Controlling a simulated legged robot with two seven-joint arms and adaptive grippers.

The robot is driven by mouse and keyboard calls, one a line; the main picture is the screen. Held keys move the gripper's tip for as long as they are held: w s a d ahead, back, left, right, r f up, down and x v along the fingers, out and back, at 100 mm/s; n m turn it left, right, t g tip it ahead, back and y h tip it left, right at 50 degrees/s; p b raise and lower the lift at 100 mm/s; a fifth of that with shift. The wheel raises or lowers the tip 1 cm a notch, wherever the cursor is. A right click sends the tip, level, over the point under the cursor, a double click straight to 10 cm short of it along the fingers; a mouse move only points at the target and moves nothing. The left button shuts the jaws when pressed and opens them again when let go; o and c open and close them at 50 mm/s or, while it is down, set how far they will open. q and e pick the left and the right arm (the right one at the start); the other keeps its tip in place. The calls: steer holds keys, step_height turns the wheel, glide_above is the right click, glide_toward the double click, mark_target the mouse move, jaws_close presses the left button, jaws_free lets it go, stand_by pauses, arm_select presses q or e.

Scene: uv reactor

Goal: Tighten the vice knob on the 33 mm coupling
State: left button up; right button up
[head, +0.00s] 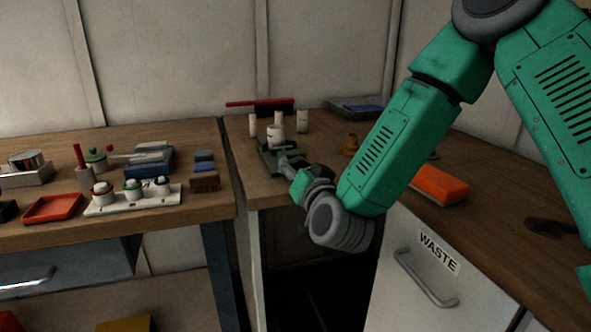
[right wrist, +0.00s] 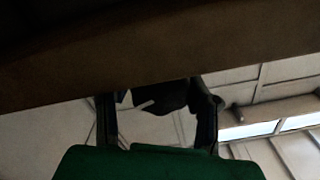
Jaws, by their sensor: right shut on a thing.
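The green vice (head: 268,157) stands near the front edge of the middle bench. A white cylindrical coupling (head: 275,134) stands upright at the vice. My right gripper (head: 287,163) reaches the front of the vice and is shut on its knob. The knob itself is mostly hidden by the gripper in the head view. In the right wrist view the two dark fingers (right wrist: 157,112) stand some way apart with a dark shape between them, too dark to make out clearly. My left gripper is not in view.
An orange block (head: 439,184) lies on the bench right of my arm. A WASTE drawer (head: 428,262) is below. The left bench holds a red tray (head: 53,208) and a white holder (head: 133,203). A bench edge (right wrist: 160,65) crosses the wrist view.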

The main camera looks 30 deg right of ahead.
steer(key=shift+d+r, duration=0.1)
steer(key=shift+r, duration=0.1)
steer(key=o, duration=1.2)
steer(key=shift+s, duration=0.1)
steer(key=shift+f, duration=0.1)
steer(key=v, duration=0.7)
steer(key=shift+s, duration=0.25)
